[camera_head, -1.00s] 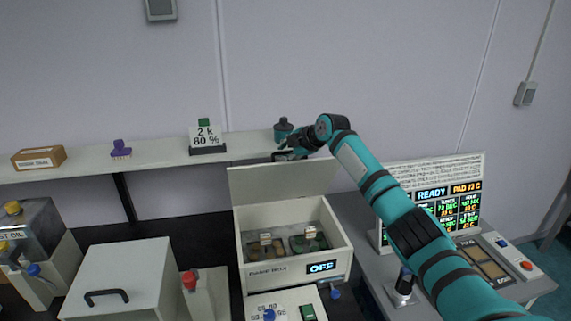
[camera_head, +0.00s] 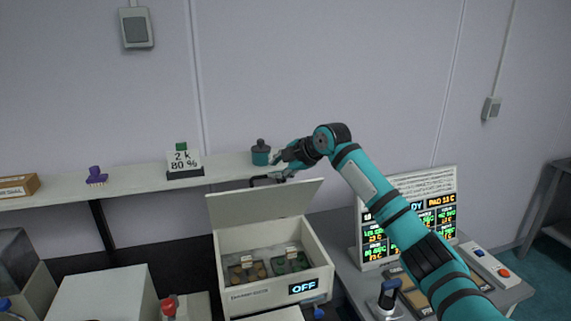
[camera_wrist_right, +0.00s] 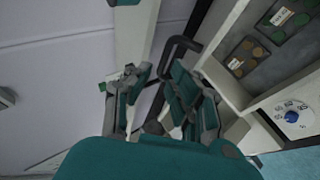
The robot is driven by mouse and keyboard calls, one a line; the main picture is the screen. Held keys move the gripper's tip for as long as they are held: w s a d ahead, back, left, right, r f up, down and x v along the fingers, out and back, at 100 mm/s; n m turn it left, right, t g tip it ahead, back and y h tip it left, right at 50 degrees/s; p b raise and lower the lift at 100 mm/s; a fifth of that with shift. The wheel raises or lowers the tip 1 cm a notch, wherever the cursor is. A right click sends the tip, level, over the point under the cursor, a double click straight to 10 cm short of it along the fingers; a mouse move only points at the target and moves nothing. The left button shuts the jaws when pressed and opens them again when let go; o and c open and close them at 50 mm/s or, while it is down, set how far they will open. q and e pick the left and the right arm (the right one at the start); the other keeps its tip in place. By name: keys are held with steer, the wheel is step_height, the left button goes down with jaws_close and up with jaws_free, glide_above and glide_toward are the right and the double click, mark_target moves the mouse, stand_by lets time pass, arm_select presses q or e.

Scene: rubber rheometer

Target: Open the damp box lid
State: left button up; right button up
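The damp box (camera_head: 225,262) is a white box on the bench in the head view, its display reading OFF. Its lid (camera_head: 262,207) stands raised at the back, leaving the inside visible. A dark handle (camera_head: 268,179) is at the lid's top edge; it also shows in the right wrist view (camera_wrist_right: 181,45). My right gripper (camera_head: 284,160) is at this handle. In the right wrist view its fingers (camera_wrist_right: 158,92) are apart, with the handle bar running between them or close to the right finger; firm contact is not visible. My left gripper is not in view.
Sample trays (camera_head: 246,271) lie inside the box. Behind the lid, a wall shelf (camera_head: 135,189) carries a teal jar (camera_head: 260,155), a "2 k 80 %" sign (camera_head: 185,161) and a purple brush (camera_head: 96,176). A monitor (camera_head: 440,182) stands right of the box, behind my right arm.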

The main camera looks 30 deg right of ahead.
steer(key=v, duration=0.4)
steer(key=shift+s, duration=0.1)
